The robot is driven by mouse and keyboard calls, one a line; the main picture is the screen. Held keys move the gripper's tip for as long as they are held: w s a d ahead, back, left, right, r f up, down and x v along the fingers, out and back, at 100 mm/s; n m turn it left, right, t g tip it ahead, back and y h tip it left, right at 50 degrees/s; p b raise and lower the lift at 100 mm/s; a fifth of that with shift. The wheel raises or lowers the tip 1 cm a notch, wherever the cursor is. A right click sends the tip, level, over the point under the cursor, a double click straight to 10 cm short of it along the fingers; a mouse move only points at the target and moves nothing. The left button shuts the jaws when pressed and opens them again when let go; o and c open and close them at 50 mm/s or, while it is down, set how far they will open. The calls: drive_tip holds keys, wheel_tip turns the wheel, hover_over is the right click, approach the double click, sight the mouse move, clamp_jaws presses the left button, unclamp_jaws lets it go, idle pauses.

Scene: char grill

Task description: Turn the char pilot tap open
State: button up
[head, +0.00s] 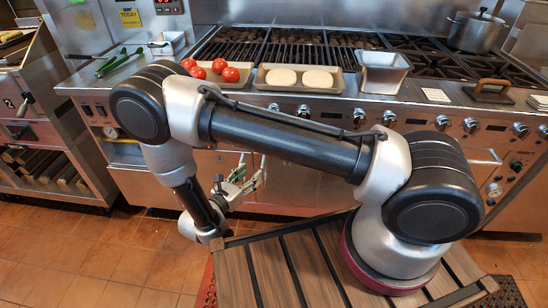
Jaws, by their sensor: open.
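The char grill (300,47) stands at the back with dark grates. Several silver knobs line its front panel, one of them a knob (304,111) left of centre and another knob (442,122) toward the right. Which control is the char pilot tap cannot be told; it may be hidden behind my arm or too small to make out. My gripper (252,172) is open and empty, low in front of the cabinet fronts, below the knob panel and apart from it. My arm crosses in front of part of the panel.
A pot (474,31) stands at the back right, a grill press (490,91) at the right. Tiled floor (80,250) is clear at left.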

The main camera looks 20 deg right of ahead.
drive_tip(key=s+d+r+m+g+h, duration=0.1)
drive_tip(key=s+d+r+m+g, duration=0.2)
drive_tip(key=d+r+m+g, duration=0.4)
drive_tip(key=shift+d+r+m+g+h, duration=0.35)
drive_tip(key=shift+d+r+g, duration=0.25)
drive_tip(key=shift+r, duration=1.05)
